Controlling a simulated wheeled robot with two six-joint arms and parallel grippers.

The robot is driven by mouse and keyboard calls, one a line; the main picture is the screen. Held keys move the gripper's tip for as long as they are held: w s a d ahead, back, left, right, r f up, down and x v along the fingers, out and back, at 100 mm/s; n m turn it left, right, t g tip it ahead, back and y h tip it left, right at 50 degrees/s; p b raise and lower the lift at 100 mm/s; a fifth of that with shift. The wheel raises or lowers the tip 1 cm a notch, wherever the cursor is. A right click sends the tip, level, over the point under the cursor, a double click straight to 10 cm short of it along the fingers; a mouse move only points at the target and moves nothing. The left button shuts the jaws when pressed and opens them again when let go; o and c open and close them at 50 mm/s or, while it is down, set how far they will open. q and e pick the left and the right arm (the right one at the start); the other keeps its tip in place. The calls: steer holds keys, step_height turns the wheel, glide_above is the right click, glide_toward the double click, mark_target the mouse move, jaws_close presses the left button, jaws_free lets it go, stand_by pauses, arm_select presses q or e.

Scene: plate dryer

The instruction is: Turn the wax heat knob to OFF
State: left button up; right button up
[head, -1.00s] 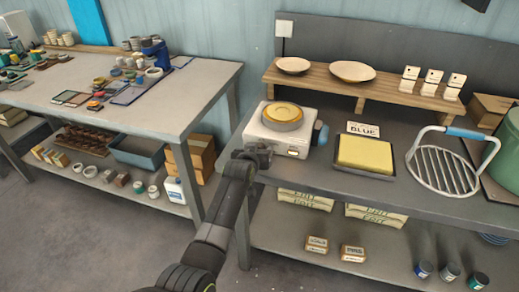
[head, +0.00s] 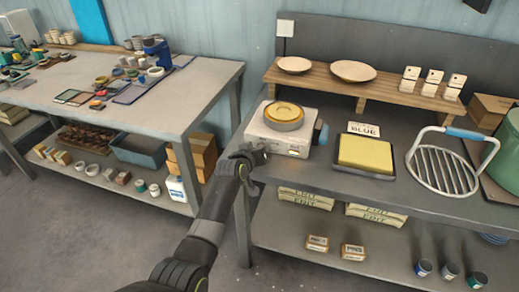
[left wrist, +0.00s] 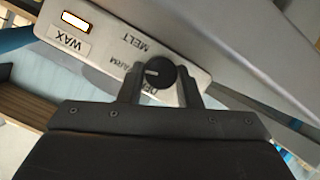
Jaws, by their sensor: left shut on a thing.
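The wax heater (head: 290,140) is a pale box with a round pot of yellow wax (head: 284,111) on top, at the left end of the right-hand bench. In the left wrist view its front panel (left wrist: 112,48) appears upside down, with a WAX label, a lit window, and MELT and WARM markings; another marking is partly hidden. The dark round knob (left wrist: 160,75) has a pale pointer mark on its left side in that view. My left gripper (head: 264,152) is at the heater's front; in the left wrist view its fingers (left wrist: 161,84) are closed around the knob. My right gripper is not in view.
A tray of yellow wax (head: 364,153) and a round metal rack (head: 440,170) stand to the right on the bench. A shelf (head: 385,90) with plates and cards runs behind. Another bench (head: 190,95) stands at left, with a gap between benches.

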arm_select(q)
steer(key=shift+a+n+h+b, duration=0.1)
steer(key=shift+n+h+b, duration=0.25)
steer(key=shift+n+h, duration=0.25)
steer(key=o, duration=1)
steer(key=shift+y, duration=0.3)
